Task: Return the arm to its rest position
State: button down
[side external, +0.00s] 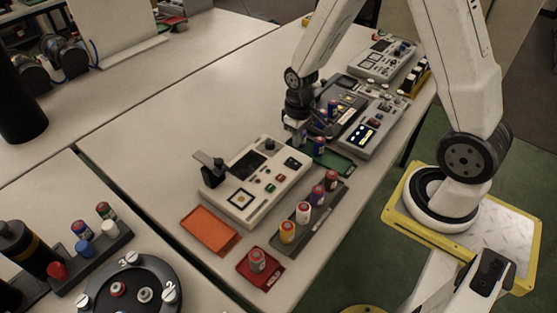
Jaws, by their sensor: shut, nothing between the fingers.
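My gripper (313,130) hangs from my white arm over the table, pointing down between two grey devices. It is small and partly dark against the things behind it. It is shut with no object held. A blue cylinder (319,145) stands right beside the fingers, at the green tray (334,161); I cannot tell whether they touch. A grey device with buttons (258,180) is in front and to the left of the gripper. Another device with a lit screen (366,134) is to its right.
A dark rack (312,226) holds several coloured cylinders. A red tray (268,274) with one cylinder and an orange tray (209,231) lie near the front edge. A round numbered carousel (132,286) stands at lower left. The table's left middle (165,130) is clear.

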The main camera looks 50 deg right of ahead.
jog(key=shift+r, duration=0.1)
jog(key=s+a+r+t, duration=0.2)
jog(key=s+a+r, duration=0.3)
jog(key=r, duration=0.3)
jog(key=shift+s+r+t, duration=0.3)
jog(key=shift+s, duration=0.45)
dwell(0.6)
